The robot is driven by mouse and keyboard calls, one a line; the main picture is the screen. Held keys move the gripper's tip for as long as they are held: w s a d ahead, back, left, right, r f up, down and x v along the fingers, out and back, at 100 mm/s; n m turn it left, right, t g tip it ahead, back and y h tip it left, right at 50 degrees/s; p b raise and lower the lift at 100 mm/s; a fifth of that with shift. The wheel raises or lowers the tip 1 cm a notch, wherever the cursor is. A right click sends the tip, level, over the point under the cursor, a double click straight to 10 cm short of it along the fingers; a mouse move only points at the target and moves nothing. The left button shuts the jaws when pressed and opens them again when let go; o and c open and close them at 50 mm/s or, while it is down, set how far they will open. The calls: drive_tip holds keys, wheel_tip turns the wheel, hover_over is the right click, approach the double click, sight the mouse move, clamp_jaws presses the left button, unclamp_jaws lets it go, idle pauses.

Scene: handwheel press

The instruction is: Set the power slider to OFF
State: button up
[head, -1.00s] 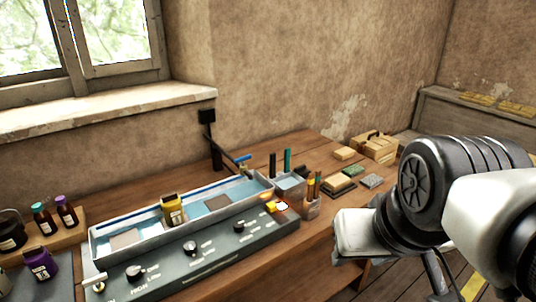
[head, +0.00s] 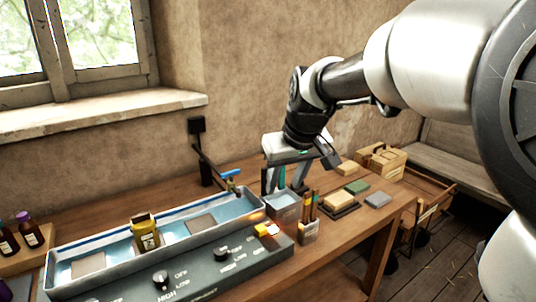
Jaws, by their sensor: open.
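The grey control panel (head: 205,270) runs along the front of the long tray, with dark knobs marked OFF, LOW and HIGH. One knob (head: 160,279) is near the middle and another (head: 221,254) is to its right. At the panel's right end is a small yellow-orange part (head: 266,230) with a bright glow; I cannot tell for certain that it is the power slider. My gripper (head: 283,186) is open and points down above the grey bin, behind and above the panel's right end. It appears apart from the panel.
A grey bin (head: 283,208) and a cup of brushes (head: 309,232) stand close to the panel's right end. Sponges and blocks (head: 357,187) lie farther right.

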wheel_tip(320, 180, down, 4)
drive_tip(key=w+a+n, duration=0.2)
drive_tip(key=w, duration=0.1)
drive_tip(key=g+b, duration=0.1)
drive_tip(key=b, duration=0.2)
approach(261, 227)
drive_tip(key=shift+y, duration=0.3)
drive_tip(key=x, duration=0.8)
drive_tip(key=shift+d+f, duration=0.2)
drive_tip(key=shift+f, duration=0.05)
